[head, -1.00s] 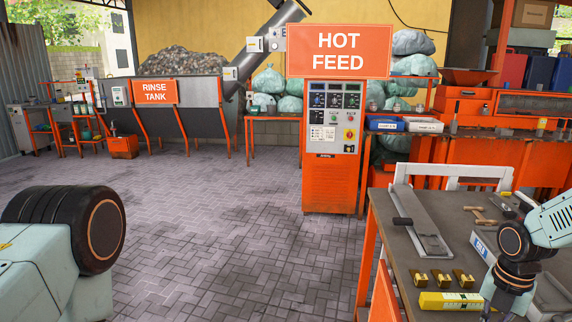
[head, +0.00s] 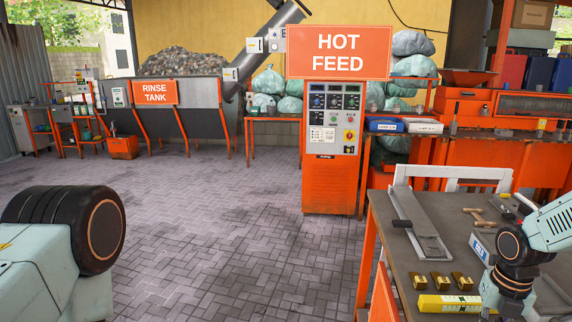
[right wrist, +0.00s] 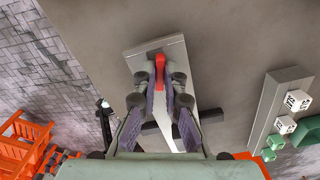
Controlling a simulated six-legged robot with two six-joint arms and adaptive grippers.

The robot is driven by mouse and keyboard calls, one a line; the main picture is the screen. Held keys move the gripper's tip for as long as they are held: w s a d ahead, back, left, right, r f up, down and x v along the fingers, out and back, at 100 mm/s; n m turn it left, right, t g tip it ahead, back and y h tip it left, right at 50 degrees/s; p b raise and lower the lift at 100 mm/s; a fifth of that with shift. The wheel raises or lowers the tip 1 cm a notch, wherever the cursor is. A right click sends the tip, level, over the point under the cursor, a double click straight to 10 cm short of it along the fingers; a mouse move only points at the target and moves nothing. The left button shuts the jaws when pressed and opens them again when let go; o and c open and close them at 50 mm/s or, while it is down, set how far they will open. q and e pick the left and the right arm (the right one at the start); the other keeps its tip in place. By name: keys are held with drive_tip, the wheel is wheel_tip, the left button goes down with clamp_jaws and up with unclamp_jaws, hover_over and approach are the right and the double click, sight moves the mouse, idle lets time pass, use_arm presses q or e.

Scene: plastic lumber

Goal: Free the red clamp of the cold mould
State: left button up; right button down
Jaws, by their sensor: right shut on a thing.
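The red clamp (right wrist: 160,63) shows in the right wrist view as a narrow upright piece between my fingertips. My right gripper (right wrist: 160,82) is shut on it. Beneath it lies a long pale grey mould (right wrist: 177,50) on the bench, with a dark bar crossing to both sides of the fingers. The fingers hide part of the clamp and the mould. In the head view my right arm reaches down at the lower right; the clamp cannot be made out there. My left arm shows only at the lower left edge, without its gripper.
The grey bench (head: 393,262) carries a long metal piece with a dark handle (head: 418,225), several brass blocks (head: 440,281), a yellow bar (head: 450,303) and a wooden-handled tool (head: 478,215). The wrist view shows a rack (right wrist: 278,105) with white and green blocks at right. Paved floor left is clear.

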drive_tip(key=shift+n, duration=1.4)
drive_tip(key=shift+n+b, duration=0.6)
drive_tip(key=shift+b, duration=0.15)
drive_tip(key=c, duration=1.3)
unclamp_jaws()
drive_tip(key=shift+r, duration=0.15)
wheel_tip(320, 180, up, 7)
drive_tip(key=p, duration=0.7)
